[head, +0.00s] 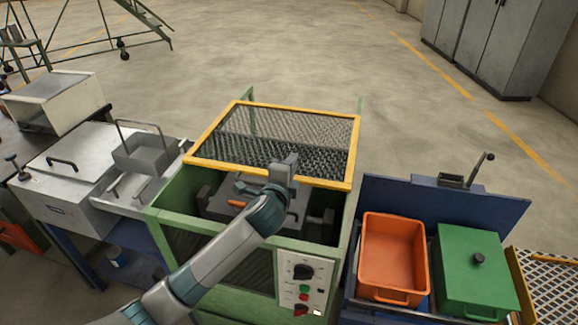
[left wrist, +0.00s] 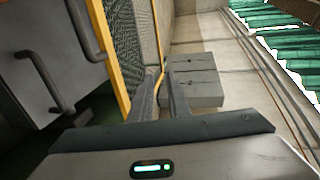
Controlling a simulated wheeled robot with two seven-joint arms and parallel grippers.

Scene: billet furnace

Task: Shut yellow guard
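The yellow guard (head: 268,178), a yellow frame with dark mesh, sits over the rear part of the green machine in the head view. The machine's front part is uncovered, showing grey parts inside. In the left wrist view a yellow bar of the guard (left wrist: 107,50) runs left of the fingers. My left gripper (head: 291,160) is over the machine, near the guard's front bar in the head view; contact cannot be told there. In the left wrist view its fingers (left wrist: 161,85) are apart, with nothing visibly held between them. My right gripper is not in view.
A control panel (head: 303,285) with knobs is on the machine's front. To the right stand an orange bin (head: 393,255) and a green lidded box (head: 475,265). A grey lidded box (head: 75,168) and a wire-handled basket (head: 146,155) stand left.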

